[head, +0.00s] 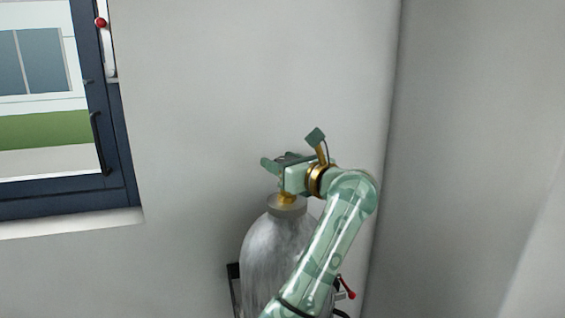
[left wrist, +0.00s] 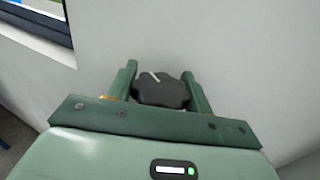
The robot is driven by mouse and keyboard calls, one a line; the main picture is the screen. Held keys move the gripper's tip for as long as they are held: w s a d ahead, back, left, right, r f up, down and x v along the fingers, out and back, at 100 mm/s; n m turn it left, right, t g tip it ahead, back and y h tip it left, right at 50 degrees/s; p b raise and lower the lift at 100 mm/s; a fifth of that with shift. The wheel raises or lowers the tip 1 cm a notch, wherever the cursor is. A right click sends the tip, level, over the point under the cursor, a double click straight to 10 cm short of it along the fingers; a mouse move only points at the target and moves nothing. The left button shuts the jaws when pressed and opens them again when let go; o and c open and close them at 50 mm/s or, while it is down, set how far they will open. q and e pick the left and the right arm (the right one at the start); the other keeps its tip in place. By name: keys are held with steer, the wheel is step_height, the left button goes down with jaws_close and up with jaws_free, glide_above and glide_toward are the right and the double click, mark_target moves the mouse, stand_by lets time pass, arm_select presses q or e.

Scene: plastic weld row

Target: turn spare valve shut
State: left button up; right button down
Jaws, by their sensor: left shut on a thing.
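The spare valve's black lobed knob (left wrist: 162,91) shows in the left wrist view between the two fingers of my left gripper (left wrist: 165,86). A white line marks its top. The fingers are shut on its sides. In the head view my left gripper (head: 270,165) is at the top of a grey gas cylinder (head: 268,248), above its brass neck (head: 287,199). There the hand hides the knob. My right gripper is in neither view.
The cylinder stands close to a plain wall (head: 250,80), with a dark bracket (head: 234,280) at its left. A red-handled part (head: 347,287) shows behind my arm at lower right. A dark-framed window (head: 118,150) is at the left.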

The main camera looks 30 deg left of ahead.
arm_select(q)
steer(key=shift+t, duration=0.3)
steer(key=m+t+h+b, duration=0.1)
steer(key=m+t+h, duration=0.1)
steer(key=t, duration=0.1)
steer(key=shift+w+m, duration=0.15)
steer(key=shift+m, duration=0.25)
steer(key=m+t+h, duration=0.4)
steer(key=t, duration=0.1)
steer(key=shift+w+d+m+h, duration=0.2)
steer(key=shift+d+m+h, duration=0.05)
steer(key=shift+m+h, duration=0.05)
steer(key=shift+w+d+m+t+h+b, duration=0.15)
steer(key=shift+m+t+h+b, duration=0.25)
steer(key=shift+m+t+h, duration=0.7)
steer(key=shift+d+m+t+h+b, duration=0.1)
steer(key=shift+m+t+h+b, duration=0.45)
steer(key=shift+h, duration=1.05)
steer(key=shift+m, duration=0.25)
steer(key=o, duration=1)
steer(key=shift+w, duration=0.15)
steer(key=shift+c, duration=0.2)
steer(key=shift+d, duration=0.1)
